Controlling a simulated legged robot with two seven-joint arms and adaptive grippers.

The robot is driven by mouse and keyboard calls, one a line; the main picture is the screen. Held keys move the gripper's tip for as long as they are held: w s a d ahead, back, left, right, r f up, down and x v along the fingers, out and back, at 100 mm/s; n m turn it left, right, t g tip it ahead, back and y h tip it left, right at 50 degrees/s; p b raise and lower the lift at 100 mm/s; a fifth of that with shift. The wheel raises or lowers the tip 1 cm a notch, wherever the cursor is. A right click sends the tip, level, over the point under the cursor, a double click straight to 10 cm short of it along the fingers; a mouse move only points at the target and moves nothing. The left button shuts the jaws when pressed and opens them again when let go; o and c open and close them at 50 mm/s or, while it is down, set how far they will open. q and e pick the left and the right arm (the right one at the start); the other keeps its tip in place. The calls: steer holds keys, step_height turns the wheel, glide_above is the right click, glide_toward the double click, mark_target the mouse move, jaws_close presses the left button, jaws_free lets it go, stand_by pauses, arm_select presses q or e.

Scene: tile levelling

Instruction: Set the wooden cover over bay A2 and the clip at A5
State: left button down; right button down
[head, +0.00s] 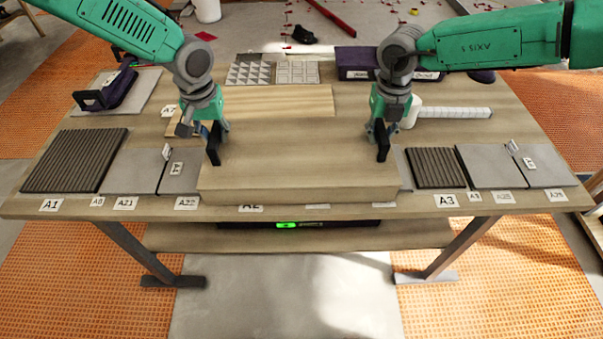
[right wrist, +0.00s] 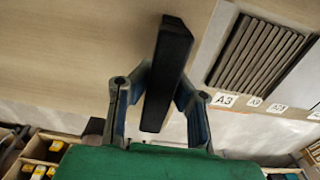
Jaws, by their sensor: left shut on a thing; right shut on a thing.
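The wooden cover (head: 300,178) is a large pale box over the front middle of the table. It hides bay A2 and cuts off the top of the A2 label (head: 251,209). I cannot tell whether it touches the table. My left gripper (head: 214,155) is shut on its left black handle, and my right gripper (head: 382,150) is shut on its right black handle (right wrist: 167,75). Small upright clips stand at the tile joints, one at left (head: 166,152) and one at right (head: 513,147). I cannot tell which is at A5.
Ribbed dark tiles lie at A1 (head: 76,160) and A3 (head: 436,168), with grey tiles (head: 490,166) beside them. Behind the cover are a wooden board (head: 290,100), patterned tiles (head: 297,72), a purple box (head: 355,63), a white-headed mallet (head: 411,115) and a purple tool (head: 108,92).

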arm_select(q)
steer(key=shift+f+b, duration=0.45)
steer(key=shift+f, duration=0.15)
arm_select(e)
steer(key=shift+f, duration=0.55)
arm_select(q)
steer(key=c, duration=1.7)
jaws_free()
steer(key=shift+a+f, duration=0.15)
arm_select(e)
steer(key=c, duration=1.9)
jaws_free()
steer(key=shift+a+f, duration=0.15)
arm_select(q)
steer(key=o, duration=0.3)
steer(key=shift+a, duration=0.1)
arm_select(e)
steer(key=o, duration=0.3)
steer(key=shift+a, duration=0.1)
arm_select(q)
steer(key=shift+o, duration=0.2)
steer(key=shift+a, duration=0.1)
arm_select(e)
steer(key=shift+a, duration=0.1)
